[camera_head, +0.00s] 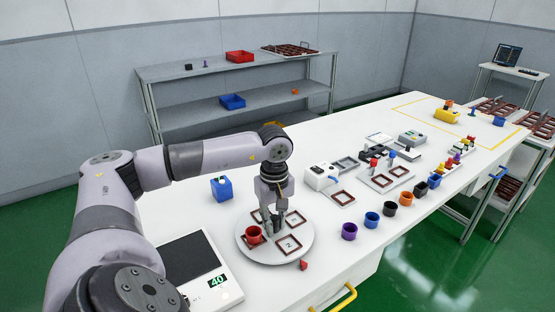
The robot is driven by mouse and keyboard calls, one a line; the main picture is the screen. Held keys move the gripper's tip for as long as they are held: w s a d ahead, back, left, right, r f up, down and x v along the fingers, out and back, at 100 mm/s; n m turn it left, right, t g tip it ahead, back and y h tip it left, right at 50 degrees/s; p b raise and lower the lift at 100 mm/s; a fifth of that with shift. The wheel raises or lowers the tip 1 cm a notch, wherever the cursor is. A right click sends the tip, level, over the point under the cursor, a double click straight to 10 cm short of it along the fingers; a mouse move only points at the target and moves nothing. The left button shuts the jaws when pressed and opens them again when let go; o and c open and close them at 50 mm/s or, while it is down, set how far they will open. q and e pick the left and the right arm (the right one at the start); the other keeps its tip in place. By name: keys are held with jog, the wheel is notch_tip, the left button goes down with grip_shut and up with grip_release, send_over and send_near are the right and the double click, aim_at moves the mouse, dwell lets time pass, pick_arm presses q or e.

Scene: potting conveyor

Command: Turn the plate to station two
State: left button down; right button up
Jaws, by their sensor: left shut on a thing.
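The round grey plate (275,256) lies on the white table and carries several brown square frames near its rim. A number 2 seems to show in the frame (291,245) at the plate's front right. A red pot (253,235) sits in the frame on the plate's left side. A small red pointer (303,265) lies on the table just off the plate's front right edge. My left gripper (275,230) points down at the plate's middle, shut on a part there that its fingers hide. My right gripper is out of view.
A scale (195,265) reading 40 stands left of the plate, and a blue box (221,188) behind it. Purple (349,232), blue (372,220) and other pots line the front edge to the right. A white device (320,177) stands behind right.

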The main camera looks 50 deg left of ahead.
aim_at(274, 218)
pick_arm(q)
jog(key=shift+r, duration=0.1)
dwell(0.4)
jog(key=c, duration=1.7)
grip_release()
notch_tip(274, 218, up, 12)
